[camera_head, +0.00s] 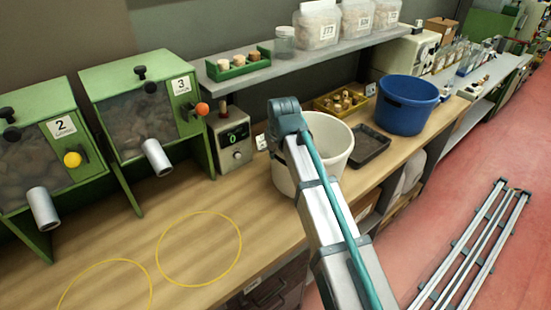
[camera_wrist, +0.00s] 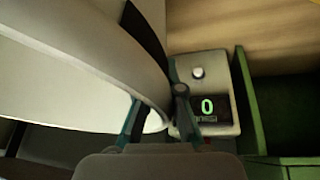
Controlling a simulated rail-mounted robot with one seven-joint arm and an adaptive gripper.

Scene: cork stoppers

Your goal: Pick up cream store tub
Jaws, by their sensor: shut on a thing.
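The cream store tub (camera_head: 282,176) is at the middle of the wooden bench in the head view, upright and open-topped. My arm crosses in front of it and hides part of its rim and wall. In the wrist view the tub (camera_wrist: 70,85) fills the left side, with its curved rim running between my fingers. My gripper (camera_wrist: 154,75) is shut on the tub's rim and wall. In the head view the fingertips are hidden behind my wrist. I cannot tell whether the tub's base touches the bench.
A counter box (camera_head: 234,140) reading 0 stands left of the tub, close to my fingers. A black tray (camera_head: 369,147), a blue tub (camera_head: 405,118) and a yellow crate (camera_head: 323,104) are to the right. Green hoppers (camera_head: 150,100) stand left. Yellow rings (camera_head: 199,248) mark clear bench.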

